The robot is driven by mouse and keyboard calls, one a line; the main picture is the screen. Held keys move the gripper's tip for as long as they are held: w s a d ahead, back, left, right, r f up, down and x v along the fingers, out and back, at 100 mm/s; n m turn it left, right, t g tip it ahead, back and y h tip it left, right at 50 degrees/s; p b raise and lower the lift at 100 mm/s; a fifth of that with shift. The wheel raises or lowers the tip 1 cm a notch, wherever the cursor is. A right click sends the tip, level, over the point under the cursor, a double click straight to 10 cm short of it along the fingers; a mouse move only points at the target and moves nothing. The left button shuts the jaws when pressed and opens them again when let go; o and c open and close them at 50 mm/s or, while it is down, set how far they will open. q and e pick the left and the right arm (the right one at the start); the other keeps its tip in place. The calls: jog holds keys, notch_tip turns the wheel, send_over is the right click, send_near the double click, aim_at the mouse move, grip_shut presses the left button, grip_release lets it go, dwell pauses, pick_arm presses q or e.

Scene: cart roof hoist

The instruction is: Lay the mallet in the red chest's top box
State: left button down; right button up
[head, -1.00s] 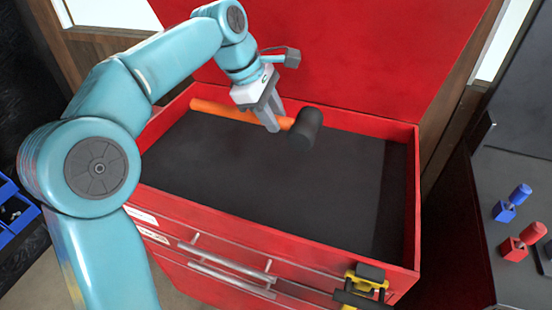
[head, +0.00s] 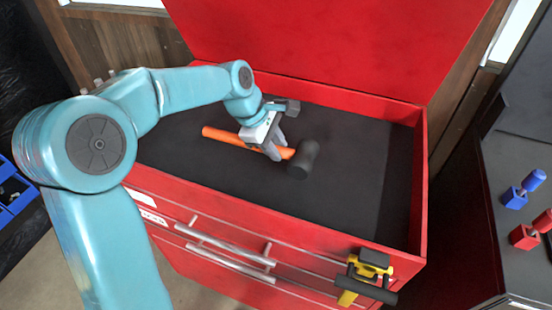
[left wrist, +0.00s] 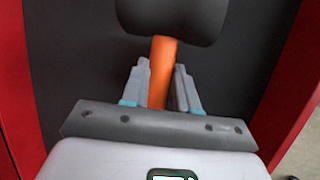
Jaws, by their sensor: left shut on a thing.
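The mallet has an orange handle (head: 222,137) and a black head (head: 302,160). It is inside the walls of the red chest's open top box (head: 421,190), low over the dark floor; I cannot tell whether it touches the floor. My left gripper (head: 277,153) is shut on the handle close to the head. In the left wrist view the orange handle (left wrist: 162,75) runs between the two fingers (left wrist: 160,88), with the black head (left wrist: 172,18) beyond them. My right gripper is not in view.
The red lid (head: 330,45) stands open behind the box. A yellow and black latch (head: 362,275) is on the chest's front, near the silver drawer handles (head: 225,247). A dark surface at right holds blue (head: 523,188) and red (head: 530,232) items. The box floor around the mallet is clear.

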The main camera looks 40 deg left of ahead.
pick_arm(q)
notch_tip(320, 180, down, 4)
jog(key=shift+r, duration=0.1)
jog(key=shift+f+b, duration=0.3)
jog(key=c, duration=0.9)
grip_release()
jog(key=shift+o, duration=0.2)
jog(key=shift+r, duration=0.1)
